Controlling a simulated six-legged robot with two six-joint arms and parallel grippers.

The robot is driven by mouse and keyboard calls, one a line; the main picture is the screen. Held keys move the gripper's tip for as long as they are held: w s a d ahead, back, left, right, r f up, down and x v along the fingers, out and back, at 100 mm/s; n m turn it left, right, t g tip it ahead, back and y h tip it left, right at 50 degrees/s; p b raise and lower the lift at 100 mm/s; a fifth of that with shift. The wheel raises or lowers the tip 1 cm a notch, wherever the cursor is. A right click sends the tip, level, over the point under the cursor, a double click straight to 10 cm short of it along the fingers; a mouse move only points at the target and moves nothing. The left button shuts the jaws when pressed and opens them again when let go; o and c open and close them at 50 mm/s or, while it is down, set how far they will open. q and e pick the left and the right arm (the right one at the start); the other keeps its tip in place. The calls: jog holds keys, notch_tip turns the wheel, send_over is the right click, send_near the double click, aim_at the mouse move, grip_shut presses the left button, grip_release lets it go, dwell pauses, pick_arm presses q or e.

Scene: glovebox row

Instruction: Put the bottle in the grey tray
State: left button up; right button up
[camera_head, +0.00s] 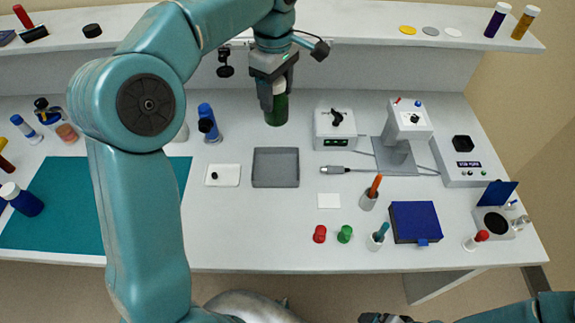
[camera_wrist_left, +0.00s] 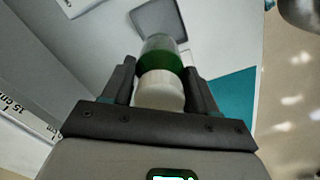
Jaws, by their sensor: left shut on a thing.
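The bottle (camera_head: 277,112) is green with a white cap and stands upright behind the grey tray, at the back of the bench. My left gripper (camera_head: 279,88) is shut on it near the cap. In the left wrist view the white cap of the bottle (camera_wrist_left: 160,90) sits between the two fingers, with the green body beyond. I cannot tell if its base touches the bench. The grey tray (camera_head: 276,180) is square, shallow and empty, just in front of the bottle. My right gripper (camera_head: 385,318) shows only partly at the bottom edge; its jaws are unclear.
A white block with a black knob (camera_head: 222,175) is left of the tray; a blue bottle (camera_head: 208,125) stands behind it. A white switch box (camera_head: 335,130) is to the right, with a cable plug (camera_head: 333,170) in front. A teal mat (camera_head: 70,200) covers the left.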

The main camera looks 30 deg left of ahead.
pick_arm(q)
jog(key=f, duration=1.9)
jog(key=shift+s+a+f, duration=0.1)
jog(key=shift+a+f, duration=0.25)
jog(key=shift+f, duration=0.15)
jog(key=shift+s, duration=0.1)
jog(key=o, duration=0.7)
jog(key=shift+f, duration=0.15)
jog(key=o, duration=0.4)
